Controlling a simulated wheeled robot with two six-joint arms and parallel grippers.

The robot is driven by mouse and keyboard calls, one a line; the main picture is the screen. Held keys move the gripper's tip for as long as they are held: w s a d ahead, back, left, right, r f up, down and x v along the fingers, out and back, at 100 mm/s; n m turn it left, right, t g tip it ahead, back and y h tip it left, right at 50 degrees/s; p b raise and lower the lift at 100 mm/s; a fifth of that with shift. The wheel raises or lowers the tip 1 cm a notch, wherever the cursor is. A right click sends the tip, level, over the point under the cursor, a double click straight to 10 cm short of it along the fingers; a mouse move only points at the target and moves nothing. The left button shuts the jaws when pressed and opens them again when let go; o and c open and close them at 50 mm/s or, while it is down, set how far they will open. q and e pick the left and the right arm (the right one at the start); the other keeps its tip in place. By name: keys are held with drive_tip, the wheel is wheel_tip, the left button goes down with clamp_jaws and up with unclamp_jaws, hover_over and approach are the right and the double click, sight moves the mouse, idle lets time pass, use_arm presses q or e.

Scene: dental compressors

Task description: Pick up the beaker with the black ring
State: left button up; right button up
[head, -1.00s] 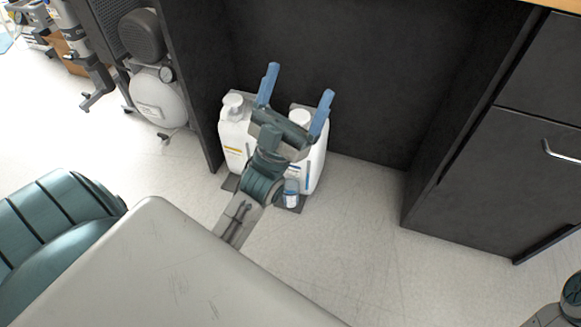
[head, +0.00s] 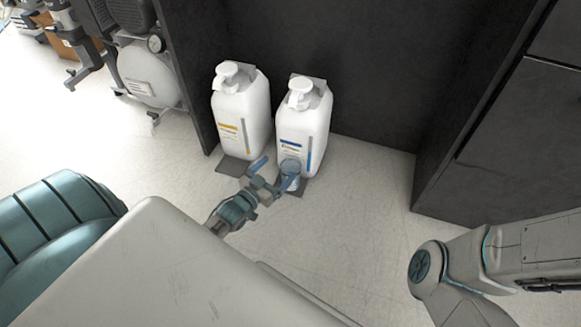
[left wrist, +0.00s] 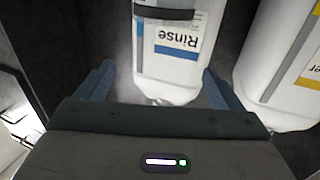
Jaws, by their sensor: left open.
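A small clear beaker (head: 291,168) with a bluish look stands on the floor side, in front of the right white bottle (head: 305,125). My left gripper (head: 274,174) is open and low, just in front of the beaker, with one finger overlapping it in the head view. In the left wrist view, a black band (left wrist: 166,12) crosses in front of the upside-down "Rinse" bottle (left wrist: 165,82); it seems to be the beaker's ring. The open fingers frame that bottle. Nothing is visibly held. My right gripper is out of view.
A second white pump bottle (head: 241,110) with a yellow label stands to the left. Dark cabinet walls (head: 375,75) enclose the bottles at the back and sides. A compressor (head: 148,85) stands at the upper left. The floor (head: 350,205) at front right is clear.

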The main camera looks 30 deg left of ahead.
sight(284, 173)
use_arm(q)
wheel_tip(284, 173, down, 6)
drive_tip(key=b, duration=0.3)
drive_tip(key=shift+r, duration=0.25)
drive_tip(key=shift+w+r, duration=0.25)
drive_tip(key=shift+w, duration=0.25)
drive_tip(key=w+b, duration=0.2)
drive_tip(key=w, duration=0.1)
drive_tip(key=w+b, duration=0.1)
drive_tip(key=w, duration=0.1)
drive_tip(key=shift+w+d, duration=0.25)
drive_tip(key=shift+w, duration=0.5)
drive_tip(key=shift+r, duration=0.1)
drive_tip(key=shift+c, duration=0.5)
drive_tip(key=c, duration=1.3)
drive_tip(key=shift+o, duration=0.2)
drive_tip(key=shift+r, duration=0.1)
